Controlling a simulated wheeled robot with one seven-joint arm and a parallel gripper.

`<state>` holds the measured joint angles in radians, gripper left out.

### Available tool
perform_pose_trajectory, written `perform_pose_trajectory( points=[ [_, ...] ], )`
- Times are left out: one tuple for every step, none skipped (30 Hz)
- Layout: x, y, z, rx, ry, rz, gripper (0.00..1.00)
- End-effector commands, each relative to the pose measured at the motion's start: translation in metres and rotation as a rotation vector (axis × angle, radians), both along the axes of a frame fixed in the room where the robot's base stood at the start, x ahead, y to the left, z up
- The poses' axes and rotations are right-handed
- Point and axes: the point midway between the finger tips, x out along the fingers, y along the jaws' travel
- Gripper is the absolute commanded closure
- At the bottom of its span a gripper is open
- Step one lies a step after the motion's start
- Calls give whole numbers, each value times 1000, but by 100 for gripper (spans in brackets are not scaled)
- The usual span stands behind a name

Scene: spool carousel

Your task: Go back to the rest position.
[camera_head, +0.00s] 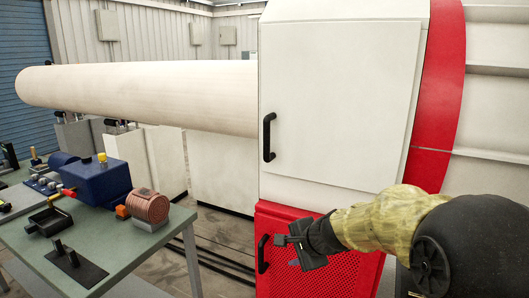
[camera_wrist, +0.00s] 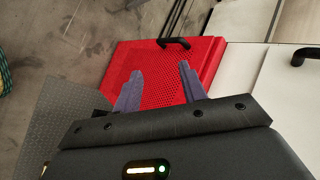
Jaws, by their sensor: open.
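My gripper (camera_head: 287,241) is at the lower right of the head view, in front of the red lower panel of the machine cabinet. In the wrist view my gripper (camera_wrist: 160,85) shows two dark bluish fingers spread apart with nothing between them. Behind the fingers is the perforated red panel (camera_wrist: 150,55) with a black handle (camera_wrist: 174,43) at its edge. The gap between the fingers and the panel is hard to judge. My arm comes in from the right in the head view.
A green-topped table (camera_head: 130,245) at left bears a blue machine (camera_head: 95,180), a copper-coloured spool (camera_head: 148,205) and black trays. The white cabinet door (camera_head: 335,90) has a black handle (camera_head: 268,137). A long pale cylinder (camera_head: 140,97) extends left from the cabinet. Floor shows between table and cabinet.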

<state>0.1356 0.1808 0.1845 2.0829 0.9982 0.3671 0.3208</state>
Motion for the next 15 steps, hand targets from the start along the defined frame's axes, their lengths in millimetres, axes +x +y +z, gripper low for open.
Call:
perform_pose_trajectory(
  points=[
    [-18, -5, -5, -82, 12, 68, 58],
    [-28, -8, -10, -130, 20, 109, 58],
    [-41, -13, -16, -195, 29, 168, 58],
    [-51, -17, -20, -241, 36, 212, 58],
    [-61, -21, -24, -287, 43, 257, 58],
    [-74, -26, -30, -346, 53, 319, 58],
    [-84, -30, -33, -389, 61, 366, 58],
    [-94, -35, -37, -432, 69, 414, 58],
    [-108, -40, -41, -486, 81, 479, 58],
    [-118, -45, -44, -526, 88, 529, 58],
    [-128, -49, -46, -564, 95, 579, 58],
    [-141, -55, -50, -614, 106, 648, 58],
    [-151, -59, -52, -648, 112, 698, 58],
    [-160, -63, -54, -682, 119, 748, 58],
    [-172, -68, -57, -721, 128, 811, 58]
  ],
)
